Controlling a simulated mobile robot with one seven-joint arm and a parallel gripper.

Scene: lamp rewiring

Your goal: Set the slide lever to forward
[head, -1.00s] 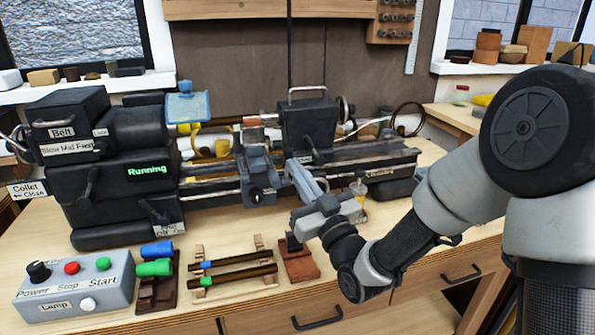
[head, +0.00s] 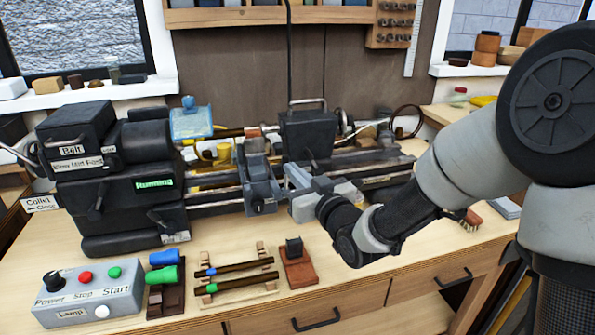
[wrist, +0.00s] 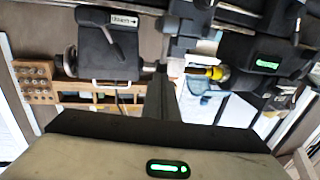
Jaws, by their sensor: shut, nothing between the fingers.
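The lathe (head: 120,190) stands along the back of the bench, and its screen reads Running. A black block with a metal handle (head: 305,135) sits on its bed; it appears upside down in the wrist view (wrist: 110,50), with a small label. Several dark levers show on the lathe, and I cannot tell which one is the slide lever. My gripper (head: 290,172) is shut and empty, in front of the bed between the carriage (head: 258,180) and the handled block. Its fingers (wrist: 164,72) show as one grey bar in the wrist view. Contact with a lever is not visible.
A control box (head: 88,292) with buttons stands at the front left. Beside it are green and blue pieces (head: 164,267), rods on a wooden rack (head: 238,275) and a red-brown block (head: 298,265). The front bench strip between them and the lathe is clear.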

